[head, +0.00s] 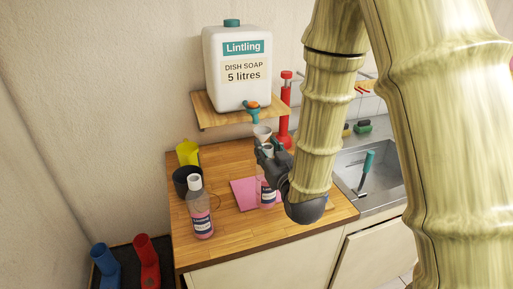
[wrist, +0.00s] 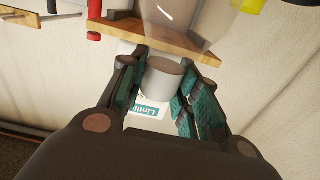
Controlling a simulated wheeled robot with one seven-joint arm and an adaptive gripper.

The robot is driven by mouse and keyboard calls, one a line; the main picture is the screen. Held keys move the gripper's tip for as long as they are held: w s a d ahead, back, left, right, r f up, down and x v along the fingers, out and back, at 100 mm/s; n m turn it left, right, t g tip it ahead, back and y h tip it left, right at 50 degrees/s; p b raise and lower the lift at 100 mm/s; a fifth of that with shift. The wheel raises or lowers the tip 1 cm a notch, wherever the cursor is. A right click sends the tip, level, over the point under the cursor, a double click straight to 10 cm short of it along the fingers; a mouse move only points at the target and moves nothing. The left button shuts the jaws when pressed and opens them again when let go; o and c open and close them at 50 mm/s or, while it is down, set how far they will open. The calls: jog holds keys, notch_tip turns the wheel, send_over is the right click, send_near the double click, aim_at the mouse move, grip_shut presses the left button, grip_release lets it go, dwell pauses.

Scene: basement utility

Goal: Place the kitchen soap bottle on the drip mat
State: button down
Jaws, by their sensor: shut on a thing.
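A clear bottle with pink liquid and a dark label (head: 267,193) is held upright by its pale grey cap (wrist: 165,80). My gripper (head: 268,152) is shut on this cap; its fingers flank the cap in the wrist view (wrist: 160,95). The pink mat (head: 243,194) lies flat on the wooden counter. The held bottle's lower part overlaps the mat's right side in the head view; I cannot tell whether it touches the mat. A similar bottle with a white cap (head: 202,212) stands on the counter at the front left. My arm hides the counter further right.
A dark cup (head: 186,181) and a yellow container (head: 188,152) stand at the back left. A shelf (head: 222,117) with a large dish soap jug (head: 237,70) overhangs the back. A red object (head: 285,110) stands behind my gripper. The sink (head: 375,178) is at right.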

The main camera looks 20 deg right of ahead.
jog(key=w+f+p, duration=0.3)
jog(key=w+p, duration=0.3)
jog(key=w, duration=0.4)
jog(key=shift+a+f, duration=0.15)
jog(key=shift+f, duration=0.05)
dwell(0.3)
jog(key=c, duration=1)
grip_release()
jog(key=s+b, duration=0.4)
jog(key=s, duration=0.6)
jog(key=shift+s+f, duration=0.15)
jog(key=shift+s, duration=0.05)
jog(key=shift+s+d, duration=0.2)
jog(key=shift+s, duration=0.6)
